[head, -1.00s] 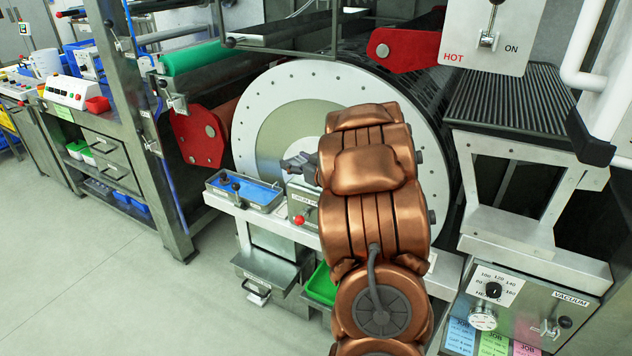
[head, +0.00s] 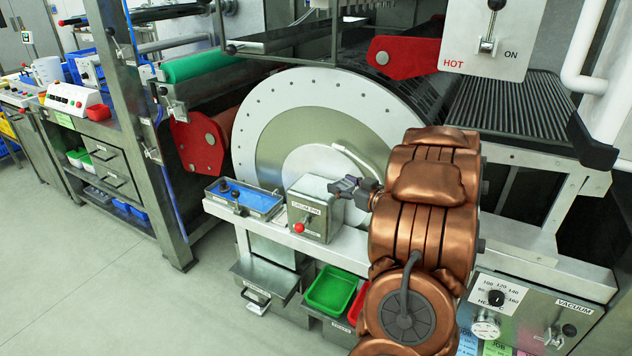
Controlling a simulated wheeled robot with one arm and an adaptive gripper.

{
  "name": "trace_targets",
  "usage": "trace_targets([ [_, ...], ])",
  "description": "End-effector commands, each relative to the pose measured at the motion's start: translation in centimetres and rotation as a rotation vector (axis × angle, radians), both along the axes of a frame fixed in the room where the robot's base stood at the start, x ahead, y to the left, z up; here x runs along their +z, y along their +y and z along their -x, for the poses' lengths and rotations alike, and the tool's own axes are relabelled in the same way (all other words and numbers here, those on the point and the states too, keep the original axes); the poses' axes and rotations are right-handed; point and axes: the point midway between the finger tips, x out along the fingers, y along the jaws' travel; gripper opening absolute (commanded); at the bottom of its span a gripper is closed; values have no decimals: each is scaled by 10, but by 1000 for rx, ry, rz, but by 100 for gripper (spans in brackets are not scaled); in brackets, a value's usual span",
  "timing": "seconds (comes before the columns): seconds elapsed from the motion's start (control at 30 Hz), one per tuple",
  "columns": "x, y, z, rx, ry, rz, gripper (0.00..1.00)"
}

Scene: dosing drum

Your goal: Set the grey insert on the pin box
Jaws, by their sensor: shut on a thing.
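The pin box (head: 314,222) is a grey metal box labelled DRUM PIN, with a red knob on its front. It stands on the white ledge before the big drum. My gripper (head: 345,187) is at the right side of the box's top, pointing left. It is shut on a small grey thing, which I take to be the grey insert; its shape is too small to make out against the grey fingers. I cannot tell whether it touches the box.
A shallow tray with a blue lining (head: 262,203) sits left of the pin box. A green bin (head: 330,290) and a red bin are below the ledge. The large drum (head: 268,120) stands behind. A vacuum panel (head: 530,310) is at the lower right.

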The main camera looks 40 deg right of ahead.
Motion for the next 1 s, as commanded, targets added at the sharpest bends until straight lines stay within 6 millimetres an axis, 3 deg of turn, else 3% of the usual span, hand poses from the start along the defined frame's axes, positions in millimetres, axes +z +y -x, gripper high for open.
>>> trace_targets([
  [0.3,-6,-7,-68,3,0,-2,28],
  [0.5,-9,-11,-101,3,0,-3,28],
  [0.83,-12,-15,-121,0,2,-4,28],
  [1.0,-31,-15,-120,-1,3,-6,28],
])
